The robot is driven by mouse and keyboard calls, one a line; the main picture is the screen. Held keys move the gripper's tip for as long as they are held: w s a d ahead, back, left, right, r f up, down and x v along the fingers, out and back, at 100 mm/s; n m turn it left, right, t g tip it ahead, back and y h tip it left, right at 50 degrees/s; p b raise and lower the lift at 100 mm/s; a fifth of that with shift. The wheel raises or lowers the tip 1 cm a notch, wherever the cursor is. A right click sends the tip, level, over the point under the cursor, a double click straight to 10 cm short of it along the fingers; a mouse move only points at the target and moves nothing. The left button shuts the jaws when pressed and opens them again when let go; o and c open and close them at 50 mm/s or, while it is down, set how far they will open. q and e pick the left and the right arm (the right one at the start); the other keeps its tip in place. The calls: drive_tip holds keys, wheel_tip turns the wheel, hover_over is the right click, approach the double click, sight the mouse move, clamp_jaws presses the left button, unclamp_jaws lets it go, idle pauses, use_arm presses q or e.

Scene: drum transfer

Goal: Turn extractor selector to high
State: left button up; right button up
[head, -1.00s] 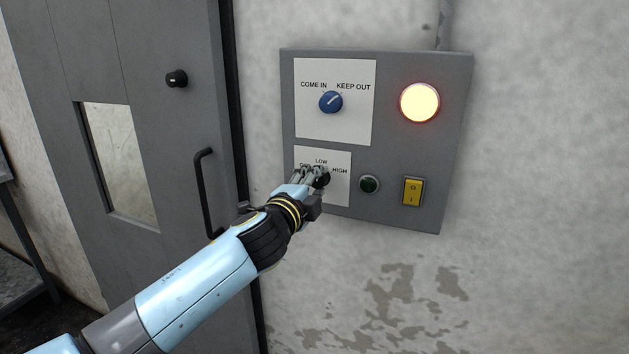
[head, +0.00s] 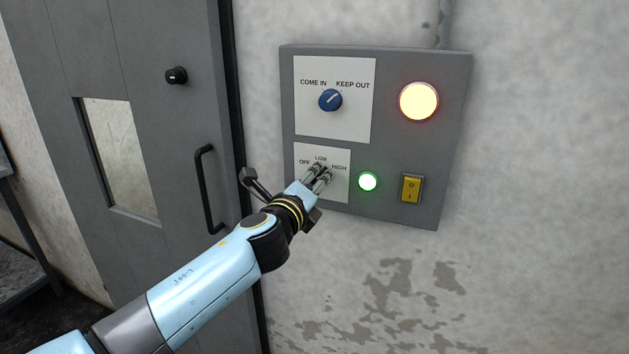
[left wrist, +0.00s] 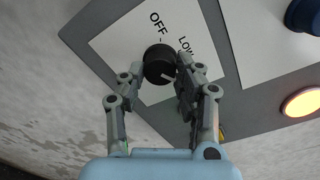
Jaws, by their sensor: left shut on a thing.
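The extractor selector is a round black knob (left wrist: 159,64) on a white plate (head: 304,184) marked OFF, LOW and HIGH, low on the grey wall panel. My left gripper (head: 319,174) is shut on the knob, one finger on each side of it in the left wrist view (left wrist: 160,74). A short white line shows by the knob between the fingers; which mark it points to I cannot tell. In the head view the fingers hide the knob. In the wrist view a finger covers the place right of LOW. My right gripper is not in view.
The panel (head: 450,130) also carries a blue COME IN / KEEP OUT knob (head: 330,100), a lit warm lamp (head: 419,101), a lit green lamp (head: 368,181) and a yellow rocker switch (head: 411,188). A grey door (head: 170,130) with a black handle (head: 204,190) stands left.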

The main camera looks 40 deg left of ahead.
use_arm(q)
drive_tip(key=shift+f, duration=0.15)
idle(0.4)
drive_tip(key=o, duration=1.1)
drive_tip(key=shift+m, duration=0.3)
drive_tip(key=shift+o, duration=0.2)
drive_tip(key=shift+s, duration=0.1)
drive_tip(key=v, duration=1.2)
